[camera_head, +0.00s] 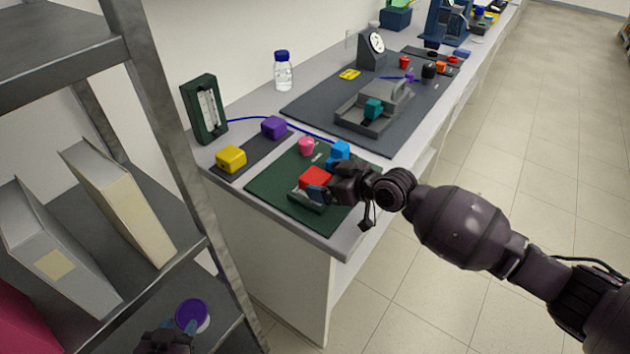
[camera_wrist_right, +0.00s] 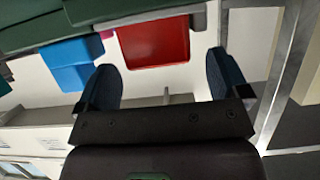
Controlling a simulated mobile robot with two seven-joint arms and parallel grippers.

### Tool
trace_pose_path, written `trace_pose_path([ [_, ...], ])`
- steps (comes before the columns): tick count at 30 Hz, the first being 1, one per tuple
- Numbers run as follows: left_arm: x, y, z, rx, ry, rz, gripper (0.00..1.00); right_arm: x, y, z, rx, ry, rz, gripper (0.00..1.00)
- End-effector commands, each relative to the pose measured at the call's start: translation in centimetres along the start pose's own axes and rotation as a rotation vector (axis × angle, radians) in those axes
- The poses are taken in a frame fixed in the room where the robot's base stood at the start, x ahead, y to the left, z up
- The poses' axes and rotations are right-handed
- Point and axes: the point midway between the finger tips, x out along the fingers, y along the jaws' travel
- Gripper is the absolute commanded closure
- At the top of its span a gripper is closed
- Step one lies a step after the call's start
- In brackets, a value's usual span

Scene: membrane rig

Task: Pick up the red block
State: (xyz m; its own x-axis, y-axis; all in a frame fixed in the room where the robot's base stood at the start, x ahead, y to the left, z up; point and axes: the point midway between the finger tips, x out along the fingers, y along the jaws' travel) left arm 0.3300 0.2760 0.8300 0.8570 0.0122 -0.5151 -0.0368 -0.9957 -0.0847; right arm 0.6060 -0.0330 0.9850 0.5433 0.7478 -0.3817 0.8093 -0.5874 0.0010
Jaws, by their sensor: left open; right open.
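My right gripper (camera_head: 318,194) is open at the block's near side. In the right wrist view the red block (camera_wrist_right: 153,42) lies ahead of the open, empty fingers (camera_wrist_right: 164,70), roughly between their lines. In the head view the gripper partly covers the block's lower edge, and contact there cannot be told. My left gripper (camera_head: 170,332) is open low at the shelf, beside a purple-lidded jar (camera_head: 192,316).
A blue block (camera_head: 339,152) and a pink piece (camera_head: 306,146) stand close behind the red block. Yellow (camera_head: 231,159) and purple (camera_head: 274,127) blocks lie to the left. A grey fixture (camera_head: 372,109) stands farther back. The metal shelf post (camera_head: 180,130) rises at the left.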

Motion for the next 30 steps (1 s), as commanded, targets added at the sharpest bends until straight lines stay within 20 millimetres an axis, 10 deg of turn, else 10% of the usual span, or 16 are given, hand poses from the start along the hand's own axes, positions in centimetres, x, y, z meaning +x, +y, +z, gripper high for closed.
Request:
trace_pose_path([
  [11, -0.12, -0.03, 0.24, -0.001, -0.004, -0.001, 0.57, 1.18, 0.0, 0.11, 0.001, -0.002, 0.0, 0.06],
  [23, -0.3, -0.06, 0.54, -0.001, -0.01, -0.002, 0.57, 1.14, 0.01, 0.12, 0.001, -0.002, 0.0, 0.65],
  [30, -0.21, -0.05, 0.36, -0.001, -0.007, -0.001, 0.57, 1.11, 0.02, -0.02, 0.0, 0.0, 0.0, 0.65],
])
